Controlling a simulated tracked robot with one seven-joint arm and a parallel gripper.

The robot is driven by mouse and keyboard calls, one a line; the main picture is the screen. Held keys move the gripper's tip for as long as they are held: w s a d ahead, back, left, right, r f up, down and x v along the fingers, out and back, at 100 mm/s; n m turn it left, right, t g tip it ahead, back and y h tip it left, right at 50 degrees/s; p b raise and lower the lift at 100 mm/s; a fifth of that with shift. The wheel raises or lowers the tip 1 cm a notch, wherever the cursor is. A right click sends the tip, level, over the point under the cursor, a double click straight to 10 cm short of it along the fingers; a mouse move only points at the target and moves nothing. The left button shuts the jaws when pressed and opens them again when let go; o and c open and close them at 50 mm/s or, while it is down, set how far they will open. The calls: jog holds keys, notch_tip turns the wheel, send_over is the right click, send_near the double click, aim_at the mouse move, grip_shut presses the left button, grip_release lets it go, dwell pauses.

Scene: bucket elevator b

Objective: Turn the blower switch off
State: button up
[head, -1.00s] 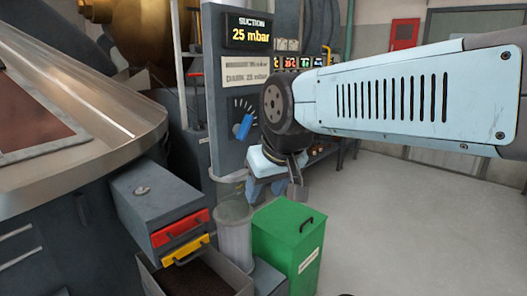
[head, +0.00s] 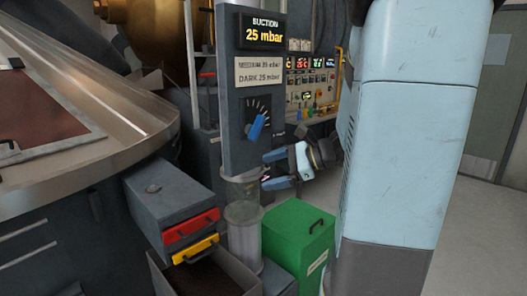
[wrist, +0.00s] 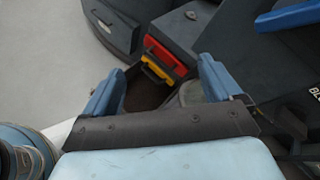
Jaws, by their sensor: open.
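I cannot make out the blower switch itself in any view. In the wrist view, a cut-off label starting "BL" (wrist: 314,92) shows at the right edge. A grey column (head: 228,130) in the head view carries a dial with a blue pointer knob (head: 257,127), turned to the upper right. My gripper (head: 270,170) is open and empty, right of the column's lower end and below the knob. In the wrist view its blue fingers (wrist: 160,75) are spread apart with nothing between them. A blue bar (wrist: 290,15) is at the wrist view's top right.
A suction display (head: 263,29) reads 25 mbar. A clear cylinder (head: 242,205) stands under the column. A panel with lit displays (head: 310,63) is behind. My arm covers the right side.

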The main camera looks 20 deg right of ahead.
jog(key=w+d+f+m+t+h, duration=0.1)
jog(key=w+d+m+t+h, duration=0.15)
jog(key=d+m+t, duration=0.55)
jog(key=w+d+f+m+t+h, duration=0.1)
jog(key=w+d+f+m+h, duration=0.2)
jog(key=d, duration=0.8)
jog(key=w+a+r+m+y, duration=0.1)
jog(key=w+a, duration=0.3)
jog(key=w, duration=0.8)
jog(key=shift+a+r, duration=0.15)
jog(key=shift+r, duration=0.1)
